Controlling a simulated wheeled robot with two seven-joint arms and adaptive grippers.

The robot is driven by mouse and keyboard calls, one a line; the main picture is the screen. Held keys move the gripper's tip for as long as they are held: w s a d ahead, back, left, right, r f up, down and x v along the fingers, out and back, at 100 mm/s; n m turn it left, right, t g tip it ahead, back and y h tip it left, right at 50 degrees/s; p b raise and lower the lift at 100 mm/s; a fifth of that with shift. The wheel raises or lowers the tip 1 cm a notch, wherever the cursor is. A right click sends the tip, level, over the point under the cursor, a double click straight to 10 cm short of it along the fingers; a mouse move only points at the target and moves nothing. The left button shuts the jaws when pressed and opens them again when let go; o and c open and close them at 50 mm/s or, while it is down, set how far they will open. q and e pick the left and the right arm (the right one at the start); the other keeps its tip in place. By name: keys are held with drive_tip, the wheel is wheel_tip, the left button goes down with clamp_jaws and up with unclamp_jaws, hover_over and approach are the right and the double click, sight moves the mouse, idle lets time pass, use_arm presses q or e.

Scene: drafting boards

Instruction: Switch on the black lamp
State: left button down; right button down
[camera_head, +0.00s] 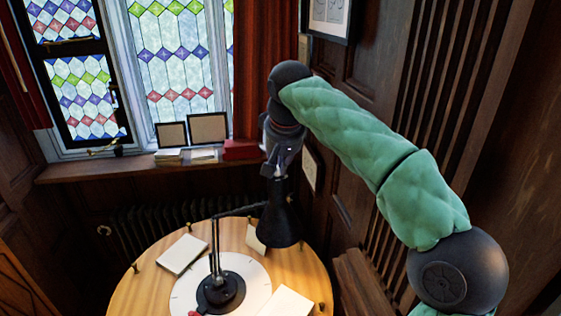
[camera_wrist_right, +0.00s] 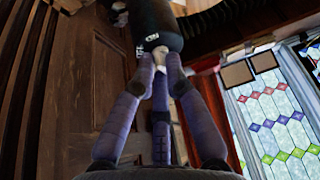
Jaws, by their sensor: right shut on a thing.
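The black lamp (camera_head: 280,224) stands on the round wooden table in the head view. Its base sits on a white disc, and its jointed arm reaches right to a dark, cone-shaped head. My right gripper (camera_head: 279,178) comes down from above, at the top of the lamp head. In the right wrist view, the fingers of my right gripper (camera_wrist_right: 165,68) close together on a small pale switch knob (camera_wrist_right: 158,53) at the end of the black lamp head (camera_wrist_right: 156,20). White lettering shows beside the knob. Whether the lamp is lit cannot be told. My left gripper is out of view.
The round table (camera_head: 150,290) carries papers and small brass pegs. Behind it are a radiator (camera_head: 150,217) and a window sill (camera_head: 110,167) with frames, books and a red box (camera_head: 240,149). A dark panelled wall (camera_head: 380,50) stands close on the right.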

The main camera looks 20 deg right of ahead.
drive_tip(key=shift+a+m+h, duration=0.1)
drive_tip(key=shift+m+h, duration=0.5)
drive_tip(key=shift+m, duration=0.9)
drive_tip(key=c, duration=1.2)
unclamp_jaws()
drive_tip(key=shift+c, duration=0.2)
drive_tip(key=v, duration=1.2)
drive_tip(key=shift+w, duration=0.2)
